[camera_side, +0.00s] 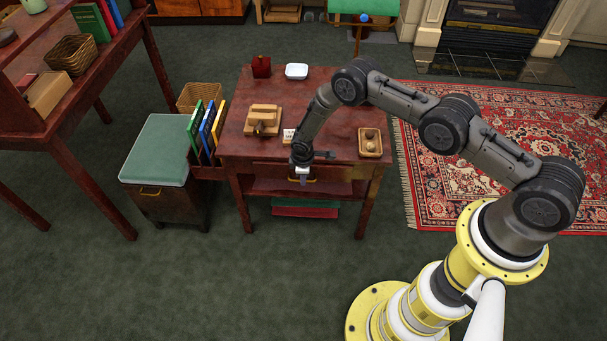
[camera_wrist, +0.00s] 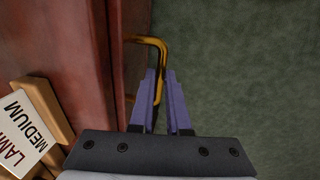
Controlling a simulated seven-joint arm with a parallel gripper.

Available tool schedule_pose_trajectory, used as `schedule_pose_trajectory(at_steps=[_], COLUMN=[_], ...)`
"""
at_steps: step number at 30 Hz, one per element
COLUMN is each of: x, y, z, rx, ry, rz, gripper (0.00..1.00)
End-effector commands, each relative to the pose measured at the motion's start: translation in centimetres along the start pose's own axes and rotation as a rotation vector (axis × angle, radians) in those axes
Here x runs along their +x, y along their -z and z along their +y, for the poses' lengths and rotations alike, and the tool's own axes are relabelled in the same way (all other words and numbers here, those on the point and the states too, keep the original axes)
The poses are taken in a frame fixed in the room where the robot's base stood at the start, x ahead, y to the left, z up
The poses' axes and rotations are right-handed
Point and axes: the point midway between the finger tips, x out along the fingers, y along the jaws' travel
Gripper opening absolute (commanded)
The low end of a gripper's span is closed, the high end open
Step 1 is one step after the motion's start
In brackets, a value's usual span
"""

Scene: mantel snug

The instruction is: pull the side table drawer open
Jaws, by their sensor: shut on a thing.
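The side table (camera_side: 236,135) is dark red wood and stands in the middle of the side view. Its drawer front (camera_side: 265,170) is under the tabletop edge, partly hidden by my arm. How far the drawer stands out is hard to tell. The drawer's brass handle (camera_wrist: 160,45) is a bent bar in the wrist view, sticking out from the red wood. My gripper (camera_wrist: 162,78) is shut on this handle, with a purple finger on each side of its bar. In the side view my gripper (camera_side: 302,172) is in front of the table.
On the tabletop are a wooden block-like item (camera_side: 263,118), a lettered card (camera_wrist: 22,125), a small wooden tray (camera_side: 370,142), a white dish (camera_side: 296,71) and a red box (camera_side: 261,66). A green-topped cabinet (camera_side: 155,150) stands left. The carpet in front is clear.

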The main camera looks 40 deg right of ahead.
Motion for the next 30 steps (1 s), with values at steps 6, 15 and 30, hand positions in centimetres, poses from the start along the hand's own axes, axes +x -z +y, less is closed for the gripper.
schedule_pose_trajectory(at_steps=[6,15,30], x=[-0.9,-2.3,-3.7], y=[0.2,0.3,0.4], z=[-4.2,-11.8,-20.0], rx=[-0.007,-0.012,-0.003], ry=[0.001,0.001,0.0], rz=[-0.001,0.001,0.001], gripper=[0.0,0.0,0.0])
